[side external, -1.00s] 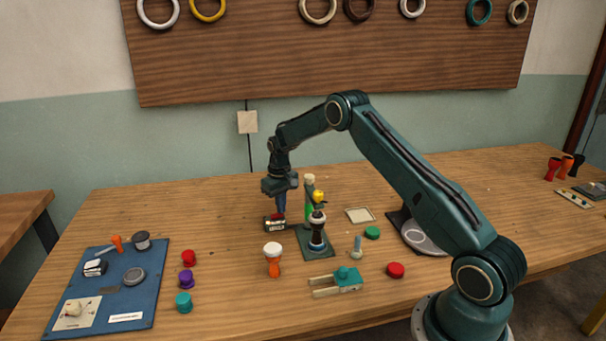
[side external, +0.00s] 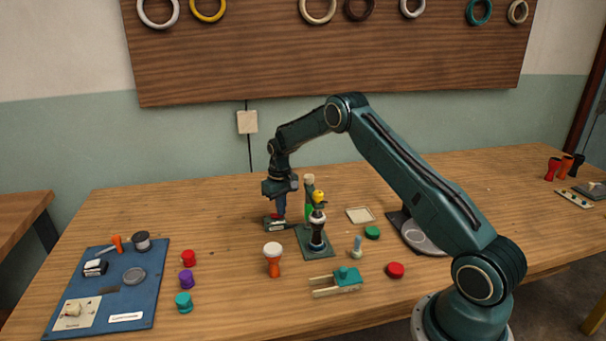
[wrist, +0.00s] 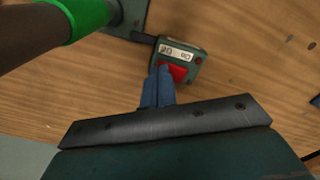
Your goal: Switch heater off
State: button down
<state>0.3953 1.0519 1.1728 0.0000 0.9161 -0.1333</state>
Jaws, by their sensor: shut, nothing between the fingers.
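A small switch box (side external: 276,224) sits on the table at the foot of the dark green stand (side external: 319,250). In the wrist view the box (wrist: 187,48) has a white two-word label, too small and turned to read surely, and a red rocker (wrist: 180,72). My gripper (side external: 279,218) is shut and empty, pointing down at the box. In the wrist view its blue fingertips (wrist: 165,68) are at the rocker's left part and cover some of it. Contact and the rocker's position are hard to tell. A dark lead runs from the box towards the stand.
The stand's upright dark and green parts (side external: 318,225) rise close right of my gripper. An orange-and-white goblet drum (side external: 273,260) stands in front. A blue board (side external: 110,290) with parts lies at left. Table left of the box is clear.

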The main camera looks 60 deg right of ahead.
jog(key=shift+r, duration=3.4)
jog(key=s+a+r+t, duration=0.1)
jog(key=s+a+r, duration=0.35)
jog(key=r, duration=0.25)
jog(key=s+a+r+n+t, duration=0.1)
jog(key=s+a+r, duration=0.35)
jog(key=r, duration=0.35)
jog(key=s+a+r+t, duration=0.1)
jog(key=s+a+r, duration=0.35)
jog(key=r, duration=0.25)
jog(key=s+a+n+t, duration=0.1)
jog(key=s+a, duration=0.3)
jog(key=s, duration=0.8)
jog(key=s+a+n+t, duration=0.1)
jog(key=s+a, duration=0.4)
jog(key=s, duration=0.7)
jog(key=shift+a+r+t, duration=0.3)
jog(key=shift+r, duration=0.05)
